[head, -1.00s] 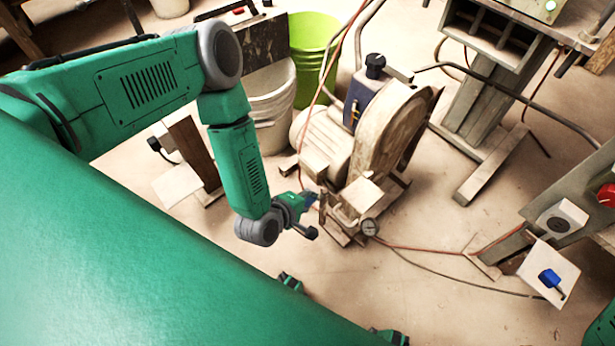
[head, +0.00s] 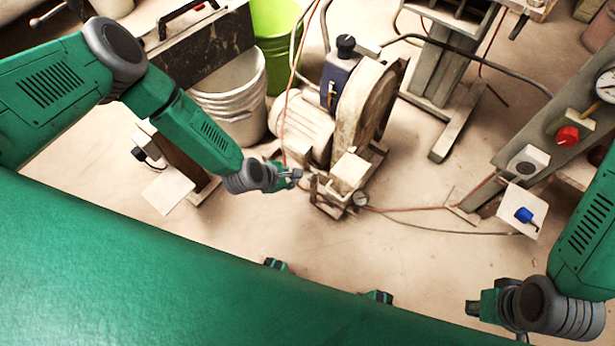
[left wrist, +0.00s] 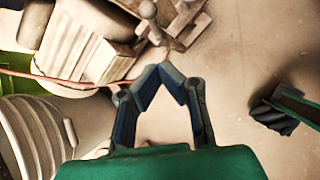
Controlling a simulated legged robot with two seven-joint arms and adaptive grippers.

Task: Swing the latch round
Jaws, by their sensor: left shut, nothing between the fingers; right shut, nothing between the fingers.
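A small blue handle (head: 524,215) sits on a tilted white plate (head: 536,199) at the right in the head view. It looks like the latch, but I cannot tell for sure. My right gripper (head: 474,308) is at the lower right, shut and empty, below and left of the plate and apart from it. My left gripper (head: 298,174) is shut and empty beside the compressor-like machine (head: 362,110), far left of the blue handle. Its fingertips meet in the left wrist view (left wrist: 172,72). The blue handle does not show in that view.
A red knob (head: 567,136) and a grey dial box (head: 528,161) are on the sloped panel above the plate. White and green buckets (head: 275,35) stand behind. The floor between the grippers is mostly clear.

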